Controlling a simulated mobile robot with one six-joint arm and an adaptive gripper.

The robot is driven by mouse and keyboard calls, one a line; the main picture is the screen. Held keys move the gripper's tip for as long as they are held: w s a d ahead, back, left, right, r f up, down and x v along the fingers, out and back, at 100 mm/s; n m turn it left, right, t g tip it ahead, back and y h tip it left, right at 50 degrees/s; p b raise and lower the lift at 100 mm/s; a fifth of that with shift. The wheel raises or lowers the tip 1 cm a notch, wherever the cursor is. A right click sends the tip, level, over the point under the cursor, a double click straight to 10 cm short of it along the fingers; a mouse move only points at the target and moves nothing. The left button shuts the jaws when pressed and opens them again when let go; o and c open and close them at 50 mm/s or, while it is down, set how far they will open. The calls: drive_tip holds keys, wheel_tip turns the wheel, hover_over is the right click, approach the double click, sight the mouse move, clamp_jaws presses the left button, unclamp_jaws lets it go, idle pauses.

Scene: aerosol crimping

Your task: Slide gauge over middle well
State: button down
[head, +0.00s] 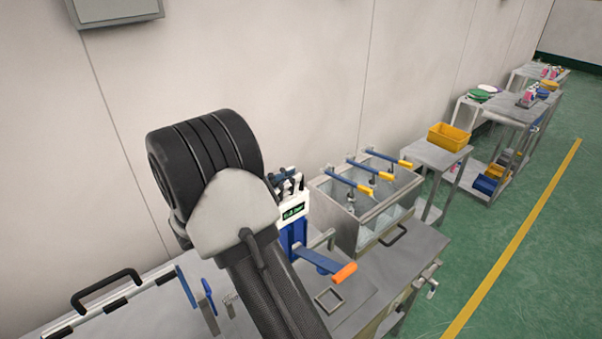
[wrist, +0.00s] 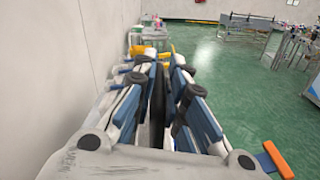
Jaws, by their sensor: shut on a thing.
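My gripper (wrist: 158,80) is shut on a dark upright part in the wrist view, with its blue and white fingers on both sides. In the head view my gripper (head: 287,180) is partly hidden behind my wrist. A small unit with a green digital display, seemingly the gauge (head: 293,212), is right below the fingers. I cannot tell for sure that the dark part belongs to it. A steel tank (head: 372,238) to its right has several wells under blue levers with yellow handles. The middle well (head: 366,208) is partly covered by the middle lever. The gauge appears left of the tank.
A blue lever with an orange handle (head: 343,273) sticks out low in front of the gauge; the handle also shows in the wrist view (wrist: 278,160). A square frame (head: 329,299) lies on the bench. A yellow bin (head: 448,137) stands beyond the tank. The wall is close behind.

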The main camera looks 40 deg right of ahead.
drive_tip(key=a, duration=0.5)
drive_tip(key=w+a, duration=0.1)
drive_tip(key=a, duration=0.1)
drive_tip(key=shift+a+r+p, duration=0.15)
drive_tip(key=shift+r+p, duration=0.05)
drive_tip(key=shift+p, duration=0.1)
drive_tip(key=c, duration=1.8)
unclamp_jaws()
drive_tip(key=shift+w, duration=0.15)
drive_tip(key=shift+o, duration=0.7)
drive_tip(key=shift+f, duration=0.15)
